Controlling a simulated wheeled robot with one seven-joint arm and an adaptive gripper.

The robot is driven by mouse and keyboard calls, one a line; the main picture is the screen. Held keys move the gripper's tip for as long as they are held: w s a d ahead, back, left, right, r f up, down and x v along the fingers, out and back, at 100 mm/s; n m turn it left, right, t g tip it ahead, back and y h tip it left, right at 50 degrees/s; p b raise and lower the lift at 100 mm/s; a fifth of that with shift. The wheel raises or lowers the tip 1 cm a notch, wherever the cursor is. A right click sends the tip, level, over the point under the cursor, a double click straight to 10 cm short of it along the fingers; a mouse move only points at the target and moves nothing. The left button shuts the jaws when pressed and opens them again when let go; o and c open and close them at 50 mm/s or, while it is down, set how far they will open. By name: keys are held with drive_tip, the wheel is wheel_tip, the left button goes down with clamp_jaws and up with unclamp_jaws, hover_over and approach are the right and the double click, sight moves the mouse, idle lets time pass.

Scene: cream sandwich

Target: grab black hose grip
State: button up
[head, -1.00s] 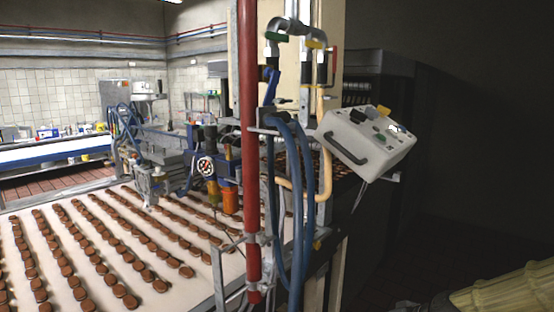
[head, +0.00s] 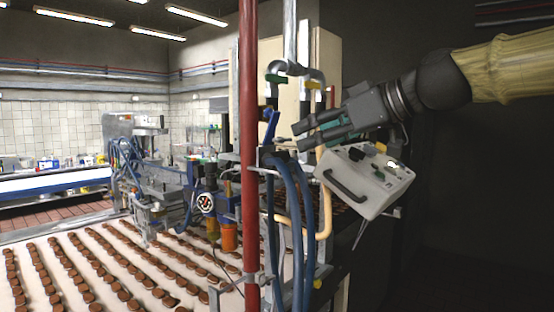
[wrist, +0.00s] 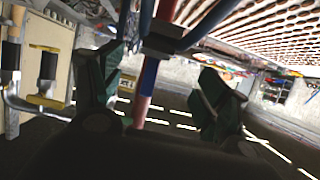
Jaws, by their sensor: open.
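The black hose grip (head: 268,153) appears as a small dark piece at the top of the blue hoses (head: 291,200), just below a blue lever and beside the red pole. In the wrist view a black block (wrist: 158,46), likely this grip, lies between the two fingers near the top, with blue hose on both sides. My gripper (head: 298,136) comes in from the right, at about the height of the grip. Its fingers are apart and point left, short of the grip in the picture. In the wrist view my gripper (wrist: 160,78) shows an empty gap.
A red vertical pole (head: 250,170) stands close by the hoses. A white control box (head: 358,185) is just below my gripper. Metal pipes (head: 295,72) with valves rise above the hoses. A conveyor (head: 40,290) of brown biscuits lies left.

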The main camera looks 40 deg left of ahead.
sight(281, 152)
drive_tip(key=p+x, duration=0.3)
drive_tip(key=x, duration=0.3)
drive_tip(key=shift+w+a, duration=0.1)
drive_tip(key=shift+w, duration=0.1)
drive_tip(key=p+x, duration=0.1)
drive_tip(key=x, duration=0.3)
drive_tip(key=shift+f, duration=0.15)
drive_tip(key=shift+d, duration=0.25)
drive_tip(key=shift+c, duration=1.2)
drive_tip(key=c, duration=0.9)
